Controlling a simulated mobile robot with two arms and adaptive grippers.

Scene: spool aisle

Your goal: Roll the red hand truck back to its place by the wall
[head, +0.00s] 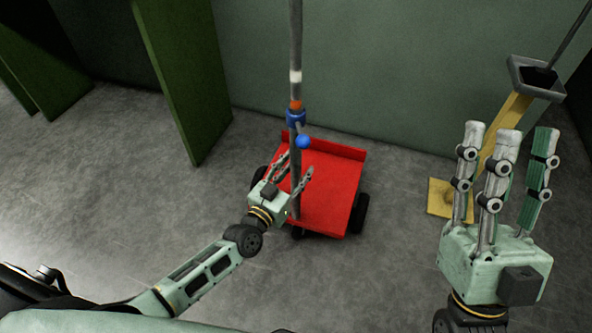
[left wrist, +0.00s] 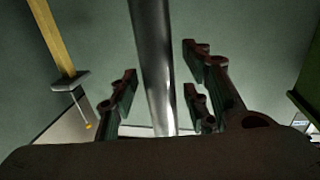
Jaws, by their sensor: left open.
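The red hand truck (head: 334,190) stands on the grey floor near the green wall, with dark wheels at its sides. A grey upright pole (head: 296,45) with white, orange and blue parts rises in front of its red bed; I cannot tell how they join. My left gripper (head: 296,165) is open, its fingers on either side of the pole low down. In the left wrist view the pole (left wrist: 155,65) passes between the spread fingers, with gaps showing on both sides. My right gripper (head: 510,133) is open and empty, fingers up, in the right foreground.
A yellow post (head: 505,130) with a dark top and a yellow foot stands at the right, behind my right gripper. Dark green panels (head: 185,75) stand at the left. The floor (head: 130,180) between the panels and my left arm is clear.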

